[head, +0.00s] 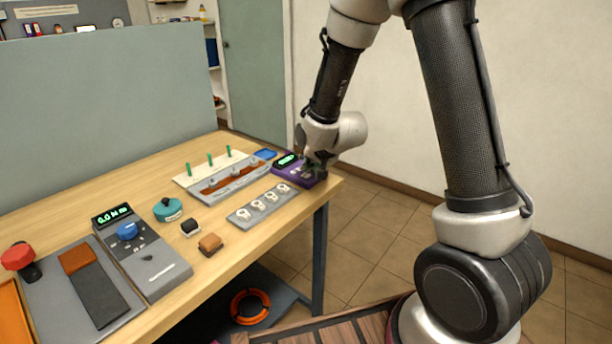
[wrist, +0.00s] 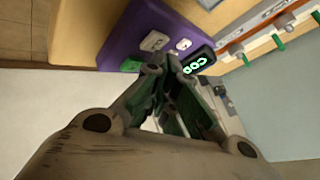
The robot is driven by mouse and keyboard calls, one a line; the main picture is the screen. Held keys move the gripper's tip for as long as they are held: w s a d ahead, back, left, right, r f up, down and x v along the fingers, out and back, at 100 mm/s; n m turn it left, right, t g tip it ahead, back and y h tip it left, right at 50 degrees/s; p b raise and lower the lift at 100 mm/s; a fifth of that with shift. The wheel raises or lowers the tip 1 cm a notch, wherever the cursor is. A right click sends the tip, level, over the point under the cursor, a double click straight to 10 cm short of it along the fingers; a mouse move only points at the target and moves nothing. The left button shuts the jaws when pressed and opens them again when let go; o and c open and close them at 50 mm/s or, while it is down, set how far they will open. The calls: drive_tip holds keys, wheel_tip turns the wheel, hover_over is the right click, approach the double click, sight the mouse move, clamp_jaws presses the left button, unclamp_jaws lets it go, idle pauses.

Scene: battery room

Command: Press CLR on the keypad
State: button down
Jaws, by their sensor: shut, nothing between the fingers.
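The keypad (head: 291,174) is a purple box at the far right corner of the workbench, with a lit green display (head: 287,160). In the wrist view the purple keypad (wrist: 124,43) shows two pale keys (wrist: 154,41) and a green key (wrist: 131,65). Its display (wrist: 198,62) glows green at the right. My gripper (head: 317,165) is over the keypad, pointing down, shut and empty. In the wrist view its fingertips (wrist: 163,66) cover part of the keypad face. I cannot read the key labels or tell whether the tips touch a key.
A blue block (head: 265,154) and a grey strip with white switches (head: 264,202) are near the keypad. A slotted panel (head: 228,181) with green pegs behind it lies to the left. A teal knob (head: 168,209) and a grey meter (head: 150,262) stand further left. The white wall is beyond.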

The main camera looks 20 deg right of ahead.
sight(309, 174)
drive_tip(key=shift+r, duration=0.35)
drive_tip(key=shift+r, duration=2.5)
drive_tip(key=s+f+n+g, duration=0.1)
drive_tip(key=s, duration=0.1)
drive_tip(key=s+f+n+g, duration=0.1)
drive_tip(key=s+f, duration=0.1)
drive_tip(key=shift+s+f+g, duration=0.25)
drive_tip(key=shift+f+g, duration=0.05)
drive_tip(key=s+d+r+n, duration=0.1)
drive_tip(key=s+d+r, duration=0.3)
drive_tip(key=s, duration=0.6)
drive_tip(key=s+d+r+n+g+h, duration=0.1)
drive_tip(key=s+d+r+n, duration=0.1)
drive_tip(key=s+d+r, duration=0.3)
drive_tip(key=s+d+r+n+g+h, duration=0.1)
drive_tip(key=s+d+r, duration=0.4)
drive_tip(key=s, duration=0.9)
wheel_tip(309, 174, up, 3)
drive_tip(key=shift+s+r+n, duration=0.1)
drive_tip(key=shift+s+n, duration=0.2)
drive_tip(key=shift+s, duration=0.05)
